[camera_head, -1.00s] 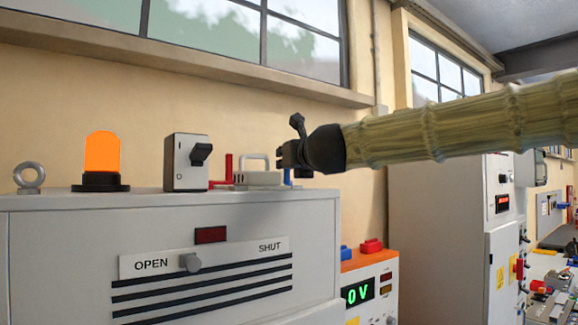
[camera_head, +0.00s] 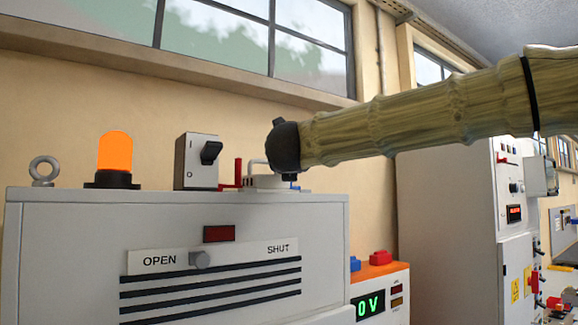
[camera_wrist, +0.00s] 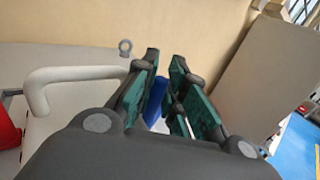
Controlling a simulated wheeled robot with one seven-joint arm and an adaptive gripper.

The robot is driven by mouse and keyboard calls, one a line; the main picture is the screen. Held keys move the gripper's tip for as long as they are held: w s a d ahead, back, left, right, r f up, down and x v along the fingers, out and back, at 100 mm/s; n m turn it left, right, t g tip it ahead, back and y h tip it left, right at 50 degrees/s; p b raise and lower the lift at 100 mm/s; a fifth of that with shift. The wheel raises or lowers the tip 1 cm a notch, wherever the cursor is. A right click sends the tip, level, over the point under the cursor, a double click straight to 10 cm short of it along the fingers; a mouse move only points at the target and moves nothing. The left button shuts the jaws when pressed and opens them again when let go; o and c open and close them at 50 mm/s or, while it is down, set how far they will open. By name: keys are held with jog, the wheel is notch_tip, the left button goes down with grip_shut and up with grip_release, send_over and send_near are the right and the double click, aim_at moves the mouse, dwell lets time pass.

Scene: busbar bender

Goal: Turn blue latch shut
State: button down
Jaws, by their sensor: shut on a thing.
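The blue latch (camera_wrist: 155,90) shows between the fingers of my gripper (camera_wrist: 164,70) in the wrist view. It is a small upright blue piece, partly covered by the fingers. My gripper is shut on it. In the head view my gripper (camera_head: 287,150) is at the right end of the cabinet top, and its black body hides nearly all of the latch. A white device with a looped handle (camera_head: 262,181) sits right beside it. The handle also shows large at the left of the wrist view (camera_wrist: 75,76).
The grey cabinet (camera_head: 75,250) carries an orange lamp (camera_head: 115,152), a lifting eye (camera_head: 43,168), a switch box (camera_head: 196,162) and a red lever (camera_head: 237,172). The OPEN/SHUT slider knob (camera_head: 200,260) is on its front. A wall with windows stands behind.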

jog(key=c, duration=1.5)
grip_release()
jog(key=shift+o, duration=0.2)
jog(key=shift+r+y, duration=0.1)
jog(key=shift+y, duration=0.2)
